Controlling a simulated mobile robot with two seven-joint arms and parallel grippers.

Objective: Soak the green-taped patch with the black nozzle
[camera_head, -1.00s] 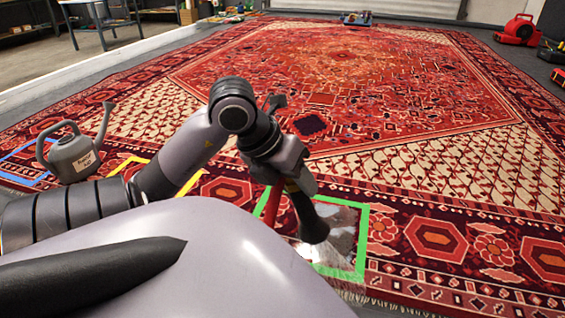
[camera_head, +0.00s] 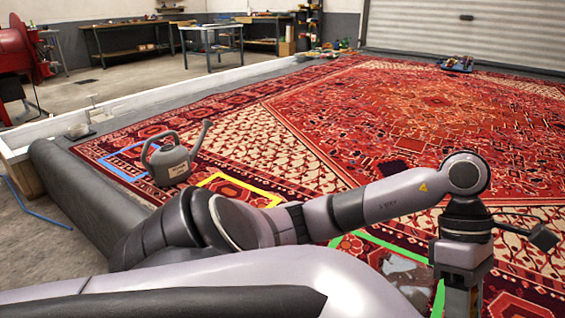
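The green-taped patch (camera_head: 405,268) lies on the red rug at the lower right. Its green tape (camera_head: 385,243) frames pale grey, shiny-looking marks on dark pattern. My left arm reaches across from the left, and my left gripper (camera_head: 460,303) points down over the right part of the patch, hiding some of it. The fingertips run to the bottom edge of the picture, so their opening does not show. The black nozzle is not visible now. My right gripper is not in view.
A grey watering can (camera_head: 172,160) stands on the rug between blue tape (camera_head: 122,156) and yellow tape (camera_head: 240,182). A dark padded edge (camera_head: 70,185) borders the rug at left. Workbenches (camera_head: 212,40) stand at the back.

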